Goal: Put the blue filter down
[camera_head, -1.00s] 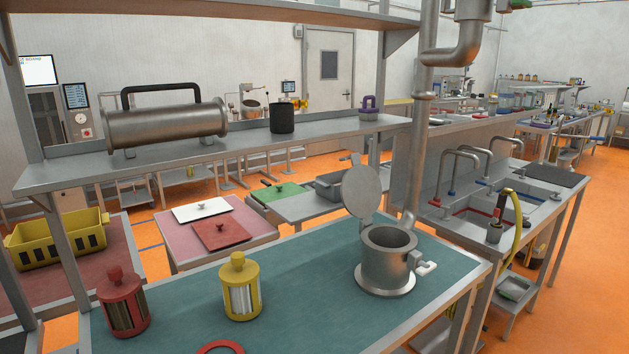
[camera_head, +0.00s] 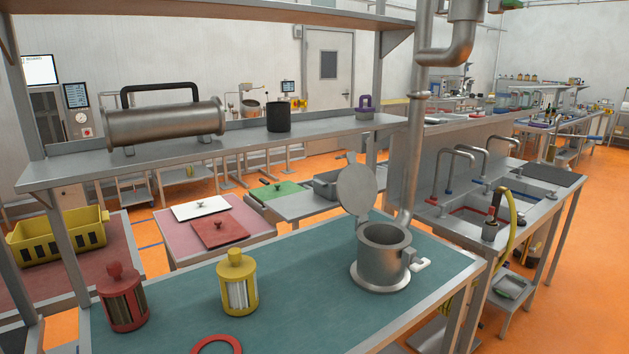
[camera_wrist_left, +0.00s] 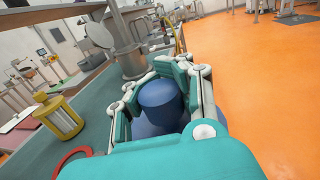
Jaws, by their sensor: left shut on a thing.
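The blue filter (camera_wrist_left: 158,98) shows only in the left wrist view, and its lower part is hidden by my gripper. My left gripper (camera_wrist_left: 163,84) is shut on its top, with teal fingers on either side. It is held near the table's edge, with the orange floor beyond on the right. Whether the filter touches the table cannot be told. The teal-topped table (camera_head: 300,300) shows in the head view. Neither gripper is in the head view.
A red filter (camera_head: 122,300) and a yellow filter (camera_head: 239,285) stand on the table, with a red ring (camera_head: 216,345) at the front edge. A metal vessel (camera_head: 383,258) with its lid open stands at the right. The table between the yellow filter and the vessel is clear.

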